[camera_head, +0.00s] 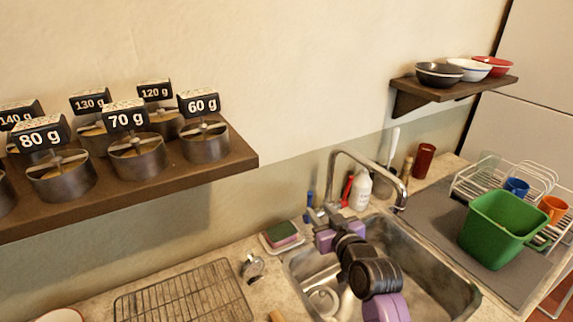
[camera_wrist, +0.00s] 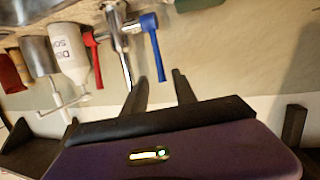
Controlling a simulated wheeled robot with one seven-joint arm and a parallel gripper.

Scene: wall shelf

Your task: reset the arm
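My gripper (camera_head: 321,213) is over the back edge of the sink, beside the tap, at the end of my purple and black arm. In the wrist view its two dark fingers (camera_wrist: 160,76) stand apart with a gap between them. The wrist picture looks upside down, with the tap's blue handle (camera_wrist: 153,45) and red handle (camera_wrist: 93,58) beyond the fingertips.
The metal sink (camera_head: 440,289) and curved tap (camera_head: 372,165) are close to my arm. A white bottle (camera_head: 361,191) stands behind. A wall shelf (camera_head: 225,160) with labelled weights is at left; a bowl shelf (camera_head: 455,91) is upper right. A green tub (camera_head: 497,228) stands right.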

